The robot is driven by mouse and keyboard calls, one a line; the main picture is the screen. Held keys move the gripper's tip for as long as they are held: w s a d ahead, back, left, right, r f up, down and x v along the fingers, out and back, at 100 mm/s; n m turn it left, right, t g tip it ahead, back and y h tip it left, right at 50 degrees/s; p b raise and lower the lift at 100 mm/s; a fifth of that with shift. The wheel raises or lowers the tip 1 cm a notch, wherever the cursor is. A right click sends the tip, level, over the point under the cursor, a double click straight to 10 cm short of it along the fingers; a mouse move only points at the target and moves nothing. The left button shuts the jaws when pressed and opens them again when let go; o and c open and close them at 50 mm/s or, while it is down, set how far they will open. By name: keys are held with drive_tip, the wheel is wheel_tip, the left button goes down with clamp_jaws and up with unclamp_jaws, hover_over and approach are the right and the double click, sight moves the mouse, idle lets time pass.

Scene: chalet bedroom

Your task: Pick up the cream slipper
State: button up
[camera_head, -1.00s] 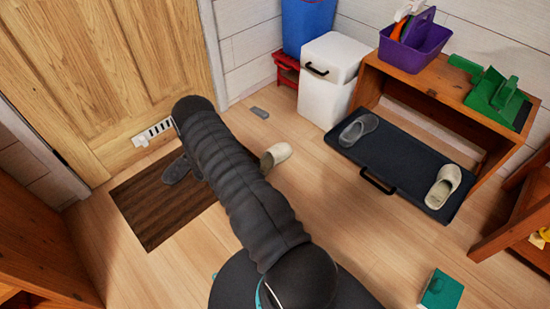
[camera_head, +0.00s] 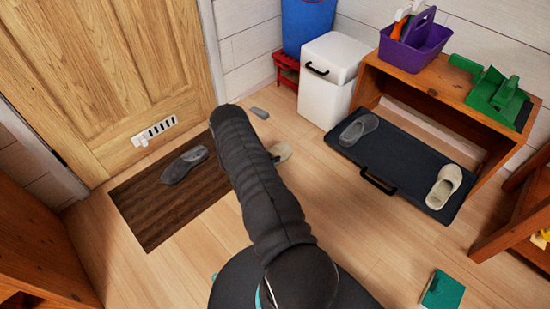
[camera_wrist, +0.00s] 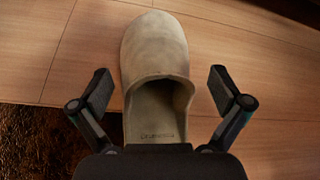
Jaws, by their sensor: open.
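One cream slipper (camera_head: 284,151) lies on the wood floor just right of the brown mat, mostly hidden behind my arm in the head view. In the wrist view this slipper (camera_wrist: 155,75) lies with its toe away from me and its opening between the fingers. My gripper (camera_wrist: 158,88) is open, one finger on each side of the slipper, with a gap on both sides. Its height above the floor is hard to tell. A second cream slipper (camera_head: 443,188) lies on the black tray at the right.
A grey slipper (camera_head: 184,165) lies on the brown mat (camera_head: 150,218). Another grey slipper (camera_head: 358,128) is on the black tray (camera_head: 400,160) before the wooden bench (camera_head: 440,78). A white bin (camera_head: 327,95) stands behind. A teal book (camera_head: 442,291) lies lower right. Floor between is clear.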

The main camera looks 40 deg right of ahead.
drive_tip(key=shift+d+f, duration=0.25)
drive_tip(key=shift+d, duration=0.25)
drive_tip(key=c, duration=1.1)
drive_tip(key=shift+r, duration=0.15)
